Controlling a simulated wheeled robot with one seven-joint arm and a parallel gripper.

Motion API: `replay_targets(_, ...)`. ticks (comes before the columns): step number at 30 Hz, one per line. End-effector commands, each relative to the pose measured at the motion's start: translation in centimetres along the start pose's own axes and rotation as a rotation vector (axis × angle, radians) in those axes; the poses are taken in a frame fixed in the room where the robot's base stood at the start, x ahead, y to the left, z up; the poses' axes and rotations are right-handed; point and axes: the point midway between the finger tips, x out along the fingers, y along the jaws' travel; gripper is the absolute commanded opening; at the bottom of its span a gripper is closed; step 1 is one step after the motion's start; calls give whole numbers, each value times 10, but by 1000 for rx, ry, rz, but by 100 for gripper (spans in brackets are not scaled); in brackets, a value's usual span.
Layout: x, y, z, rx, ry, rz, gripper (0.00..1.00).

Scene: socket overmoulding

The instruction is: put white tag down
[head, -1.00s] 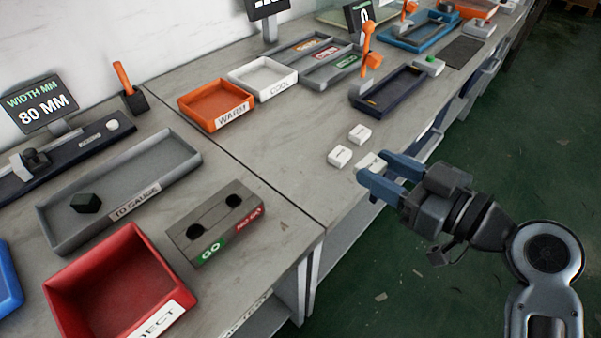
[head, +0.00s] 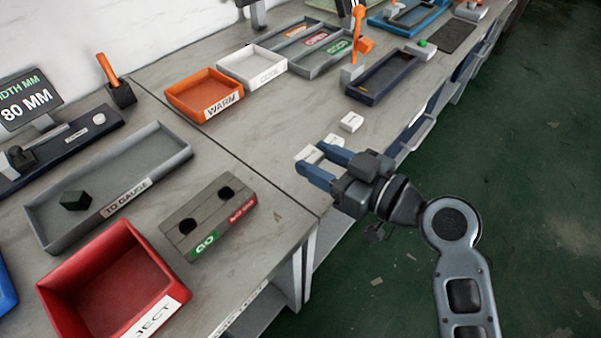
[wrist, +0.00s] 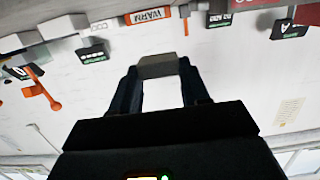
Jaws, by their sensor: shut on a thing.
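My gripper (head: 321,162) is shut on a white tag (head: 309,153), which sits between its two blue fingertips. In the wrist view the held tag (wrist: 158,67) spans the fingertips and looks grey in shadow. The head view shows the gripper over the near bench, just right of the bench joint; whether the tag touches the bench cannot be told. A second white tag (head: 335,140) lies just behind the fingers, partly hidden by them. A third white tag (head: 351,121) lies further back on the bare bench.
Behind are an orange WARM tray (head: 190,99), a white tray (head: 236,74) and a dark tray (head: 359,96). The GO/NO GO block (head: 184,212) and grey TO GAUGE tray (head: 41,226) stand left. Bare bench lies between the gripper and the WARM tray.

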Motion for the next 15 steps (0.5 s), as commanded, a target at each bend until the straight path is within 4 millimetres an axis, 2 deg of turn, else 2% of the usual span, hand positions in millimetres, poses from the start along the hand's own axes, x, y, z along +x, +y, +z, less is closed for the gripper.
replay_targets(3, 21, -7, 8, -1, 0, -2, 17)
replay_targets(6, 32, -10, 13, -1, 0, -1, 17)
replay_targets(11, 37, -12, 22, 0, -1, 0, 17)
replay_targets(15, 40, -11, 42, 1, -1, 2, 17)
